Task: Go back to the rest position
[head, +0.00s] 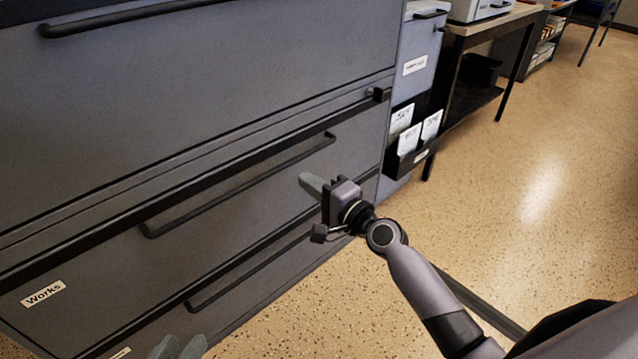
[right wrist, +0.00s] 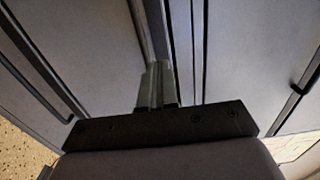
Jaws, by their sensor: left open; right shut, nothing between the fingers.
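My right gripper (head: 311,184) is in the middle of the head view, in front of the grey drawer cabinet (head: 90,240). Its fingers are together and hold nothing. They also show as a closed pair in the right wrist view (right wrist: 157,85), pointing at the cabinet front; I cannot tell whether they touch it. My left gripper (head: 178,348) shows only as two fingertips at the bottom edge of the head view. They are apart with nothing visible between them; the rest of that arm is out of view.
Long dark handles (head: 240,187) stick out from the cabinet drawers, which look shut. A black paper holder (head: 412,150) hangs on a narrow cabinet at the right. A table (head: 490,24) with a white device stands beyond. The speckled floor (head: 520,240) at right is clear.

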